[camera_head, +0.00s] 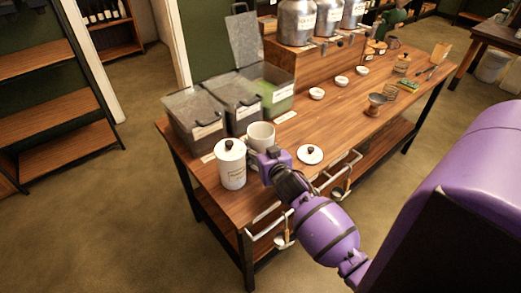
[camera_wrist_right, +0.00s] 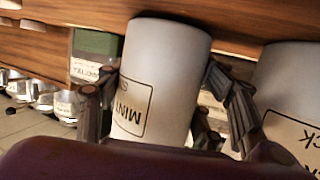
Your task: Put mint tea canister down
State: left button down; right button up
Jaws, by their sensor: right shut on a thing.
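The mint tea canister (camera_wrist_right: 160,60) is a white cylinder with a framed label reading MINT, upside down in the wrist view. It also shows in the head view as an open-topped white canister (camera_head: 261,132) over the table's near left end. My right gripper (camera_head: 270,158) is shut on it, with fingers on both sides in the wrist view (camera_wrist_right: 165,105). I cannot tell whether its base touches the wood. A white lid with a dark knob (camera_head: 309,154) lies on the table to its right. My left gripper is not in view.
A lidded white canister (camera_head: 231,172) stands close on the left. Grey bins (camera_head: 195,118) and a green-filled bin (camera_head: 276,90) stand behind on the wooden table (camera_head: 335,118). Small white bowls (camera_head: 316,93) stand farther right. Ladles hang from the front rail (camera_head: 268,222).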

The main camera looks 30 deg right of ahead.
jog(key=shift+f, duration=0.15)
jog(key=shift+f, duration=0.15)
jog(key=o, duration=1.1)
jog(key=shift+o, duration=0.2)
jog(key=shift+s+r, duration=0.25)
jog(key=v, duration=1.1)
jog(key=shift+s+a+r, duration=0.1)
jog(key=shift+s, duration=0.2)
